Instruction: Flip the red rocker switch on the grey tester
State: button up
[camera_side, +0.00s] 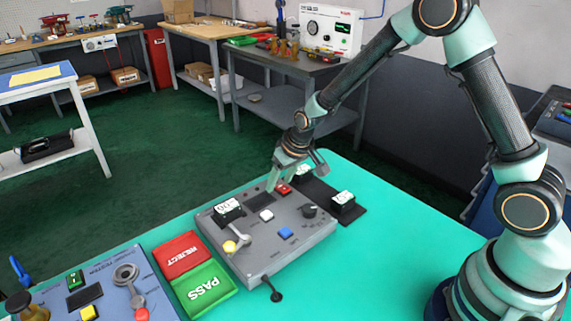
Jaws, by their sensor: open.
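The grey tester (262,258) lies on the green table. The red rocker switch (284,188) sits near its far edge, with a small pale mark on top. Its tilt is too small to tell. My gripper (290,184) is open and points down over the far edge of the tester. Its fingers are right at the red switch and partly overlap it in the picture. I cannot tell whether they touch it.
The tester also carries a white button (266,215), a blue button (286,233), a black knob (309,211) and a yellow-tipped lever (230,246). Red REJECT (182,254) and green PASS (205,288) trays lie left. The table (400,235) is clear at right.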

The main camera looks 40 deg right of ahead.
grip_shut()
jog(key=shift+s+t, duration=0.1)
jog(key=shift+t, duration=0.2)
jog(key=shift+s+a+t, duration=0.1)
jog(key=shift+s+t, duration=0.1)
jog(key=shift+t, duration=0.5)
jog(key=shift+s+a+t, duration=0.1)
jog(key=shift+s+t, duration=0.05)
jog(key=shift+t, duration=0.55)
grip_release()
jog(key=shift+d, duration=0.15)
